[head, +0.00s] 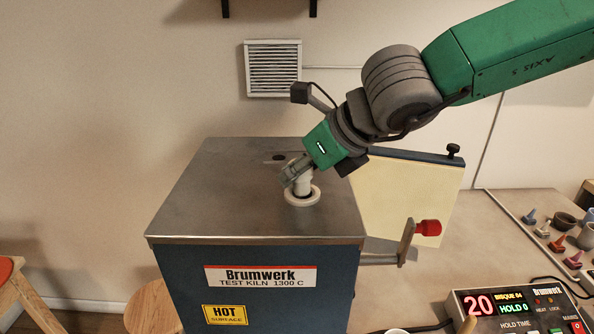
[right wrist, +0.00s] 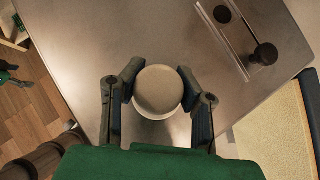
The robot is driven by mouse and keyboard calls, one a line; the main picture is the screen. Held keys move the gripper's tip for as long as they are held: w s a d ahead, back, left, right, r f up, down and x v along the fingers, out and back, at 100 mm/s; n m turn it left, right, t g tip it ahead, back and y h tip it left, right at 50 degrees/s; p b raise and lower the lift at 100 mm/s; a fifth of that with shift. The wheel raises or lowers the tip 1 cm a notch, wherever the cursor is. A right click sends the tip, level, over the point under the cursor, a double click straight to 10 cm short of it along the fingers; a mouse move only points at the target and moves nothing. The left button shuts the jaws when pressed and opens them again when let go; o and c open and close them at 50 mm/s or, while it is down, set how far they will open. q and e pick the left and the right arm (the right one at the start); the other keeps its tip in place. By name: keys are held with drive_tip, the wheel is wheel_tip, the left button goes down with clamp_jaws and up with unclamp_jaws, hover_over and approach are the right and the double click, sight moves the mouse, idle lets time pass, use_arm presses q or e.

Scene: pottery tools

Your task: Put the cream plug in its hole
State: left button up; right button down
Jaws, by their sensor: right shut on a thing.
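The cream plug (right wrist: 158,90) shows as a round, pale top between my right gripper's (right wrist: 157,82) two dark fingers, which are shut on it. In the head view the plug (head: 304,184) is upright below my right gripper (head: 297,174), partly covered by the fingers. Its lower end meets a pale round ring (head: 302,199) on the kiln's steel top (head: 225,190). The hole itself is hidden, and I cannot tell how deep the plug sits.
A small dark opening (head: 278,157) lies in the kiln top behind the plug. The cream-faced kiln door (head: 405,195) stands out at the right, with a red-ended handle (head: 428,228). A controller box (head: 515,312) and several small tools are farther right. The kiln top's left side is clear.

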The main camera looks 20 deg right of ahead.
drive_tip(key=shift+f+b, duration=0.6)
drive_tip(key=shift+f, duration=0.15)
drive_tip(key=shift+r, duration=0.15)
drive_tip(key=shift+r+p, duration=0.65)
drive_tip(key=shift+p, duration=0.25)
idle(0.4)
drive_tip(key=shift+f+b, duration=0.55)
drive_tip(key=shift+f, duration=0.2)
idle(0.4)
drive_tip(key=c, duration=1.5)
unclamp_jaws()
